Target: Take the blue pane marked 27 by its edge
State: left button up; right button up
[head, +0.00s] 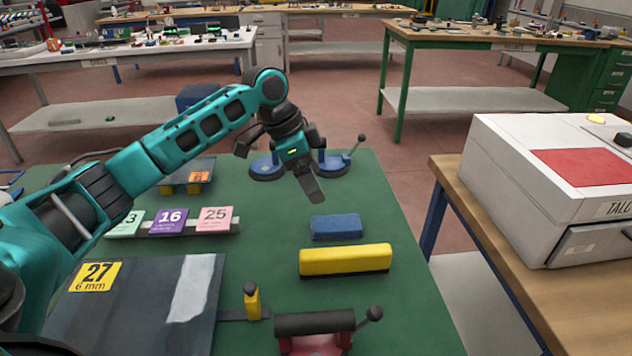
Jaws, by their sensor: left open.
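The pane marked 27 (150,297) is a dark, blue-grey sheet at the lower left of the green bench top in the head view. It bears a yellow label reading "27 6 mm" (95,276) and a pale streak of reflection near its right edge. My left arm covers part of its left side. My left gripper (309,190) is open and empty. It hangs over the far middle of the bench with its fingers pointing down, beyond and to the right of the pane and well apart from it. My right gripper is not in view.
A yellow-topped block (345,259) and a blue sponge-like block (337,226) lie right of the pane. A yellow stop (252,302) stands at its right edge. A red lever tool (316,342) is nearest. Numbered cards (168,222) and a blue double-cup lifter (267,167) stand farther back.

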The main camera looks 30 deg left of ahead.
aim_at(159, 305)
jog(key=k, duration=1.5)
